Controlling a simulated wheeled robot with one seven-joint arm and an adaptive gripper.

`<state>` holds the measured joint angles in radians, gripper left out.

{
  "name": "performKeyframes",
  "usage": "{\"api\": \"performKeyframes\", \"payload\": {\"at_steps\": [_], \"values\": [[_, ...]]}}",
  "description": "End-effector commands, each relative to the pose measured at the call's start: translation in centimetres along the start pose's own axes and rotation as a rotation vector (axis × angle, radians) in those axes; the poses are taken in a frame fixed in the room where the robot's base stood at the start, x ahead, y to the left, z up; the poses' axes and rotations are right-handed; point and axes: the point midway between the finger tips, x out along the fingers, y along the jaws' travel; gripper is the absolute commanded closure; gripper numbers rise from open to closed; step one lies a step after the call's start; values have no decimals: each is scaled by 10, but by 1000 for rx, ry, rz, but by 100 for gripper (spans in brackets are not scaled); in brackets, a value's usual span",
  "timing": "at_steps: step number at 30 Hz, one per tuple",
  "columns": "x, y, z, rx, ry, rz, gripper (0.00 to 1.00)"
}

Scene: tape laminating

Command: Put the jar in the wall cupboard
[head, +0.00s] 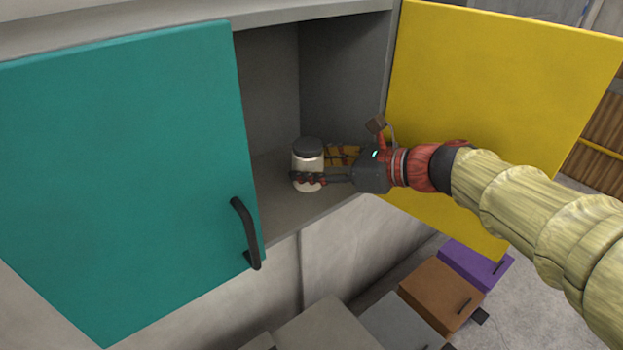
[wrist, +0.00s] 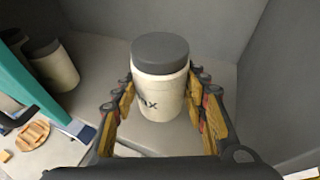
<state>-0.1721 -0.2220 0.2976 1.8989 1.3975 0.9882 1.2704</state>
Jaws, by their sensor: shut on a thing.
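A white jar (head: 308,170) with a dark grey lid stands upright between the fingers of my gripper (head: 325,168), inside the open wall cupboard (head: 275,215). In the wrist view the jar (wrist: 160,95) is centred, with dark lettering on its side partly hidden by a finger. My gripper (wrist: 163,108) is shut on the jar from both sides. The jar is at or just above the cupboard floor; I cannot tell whether it touches. The teal door (head: 130,170) covers the left part of the cupboard, and the yellow door (head: 480,100) stands open at the right.
In the wrist view, two similar jars (wrist: 55,65) stand at the left beyond the teal door edge (wrist: 30,85). Brown things (wrist: 30,138) lie lower left. Grey, brown (head: 440,295) and purple boxes (head: 475,265) are below the cupboard. The cupboard floor around the held jar is clear.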

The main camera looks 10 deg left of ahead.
Motion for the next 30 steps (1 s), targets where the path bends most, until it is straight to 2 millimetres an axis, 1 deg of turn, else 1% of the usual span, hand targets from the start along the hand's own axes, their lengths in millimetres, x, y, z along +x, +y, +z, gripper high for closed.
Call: {"api": "performKeyframes", "payload": {"at_steps": [1, 6, 9, 14, 15, 24, 30], "values": [[4, 1, -10, 6, 2, 1, 94], [11, 1, -30, 3, 1, 0, 94], [12, 1, -33, 2, 1, -1, 94], [12, 1, -33, 2, 1, 0, 94], [12, 1, -34, 2, 2, 0, 55], [12, 1, -33, 2, 2, 0, 38], [12, 1, -33, 2, 1, 0, 38]]}}
